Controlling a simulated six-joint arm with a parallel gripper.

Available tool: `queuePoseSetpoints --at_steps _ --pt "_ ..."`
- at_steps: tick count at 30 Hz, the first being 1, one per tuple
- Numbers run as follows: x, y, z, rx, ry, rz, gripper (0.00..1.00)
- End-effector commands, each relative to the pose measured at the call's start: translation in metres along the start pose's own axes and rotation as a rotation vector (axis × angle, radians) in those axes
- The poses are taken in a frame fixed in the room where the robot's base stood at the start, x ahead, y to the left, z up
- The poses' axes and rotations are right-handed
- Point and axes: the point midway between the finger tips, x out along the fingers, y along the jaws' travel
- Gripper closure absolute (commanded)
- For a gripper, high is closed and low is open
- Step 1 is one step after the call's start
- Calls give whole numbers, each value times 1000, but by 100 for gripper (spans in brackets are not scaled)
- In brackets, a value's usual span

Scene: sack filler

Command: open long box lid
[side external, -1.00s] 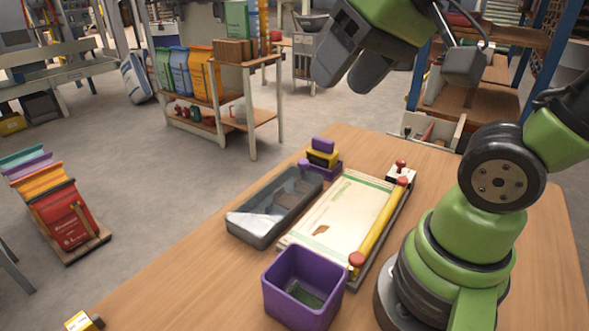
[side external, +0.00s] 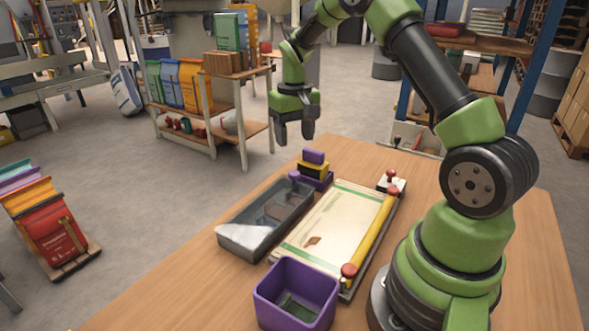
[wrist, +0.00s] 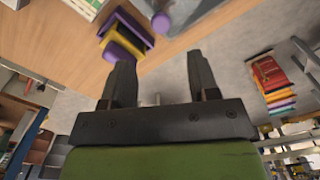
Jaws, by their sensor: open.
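The long grey box (side external: 235,238) lies on the wooden table, left of a flat cream board. White material shows at its near end and grey patches show farther in; I cannot tell whether a clear lid covers it. A small round purple knob (side external: 294,175) is at its far end. It also shows in the wrist view (wrist: 161,22), beside a greyish part of the box. My gripper (side external: 295,142) is open and empty, pointing down above the far end of the box, apart from it. Its two fingers (wrist: 160,62) show in the wrist view with nothing between them.
A purple and yellow stack (side external: 314,170) stands close beside the box's far end. The cream board (side external: 335,225) has a yellow bar (side external: 370,237) with red knobs along its right side. A purple open bin (side external: 297,272) stands in front. The table's left front is clear.

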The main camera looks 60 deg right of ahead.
Motion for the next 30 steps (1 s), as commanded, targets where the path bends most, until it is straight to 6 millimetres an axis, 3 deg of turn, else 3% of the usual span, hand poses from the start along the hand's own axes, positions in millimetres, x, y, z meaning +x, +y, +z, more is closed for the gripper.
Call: queuePoseSetpoints --at_steps 13,18,26,27,30 --pt "76 0 1 2 -4 1 45" --pt "89 0 1 2 0 1 45" --pt "90 0 1 2 1 1 45" --pt "90 0 1 2 1 1 47" --pt "90 0 1 2 1 1 70"
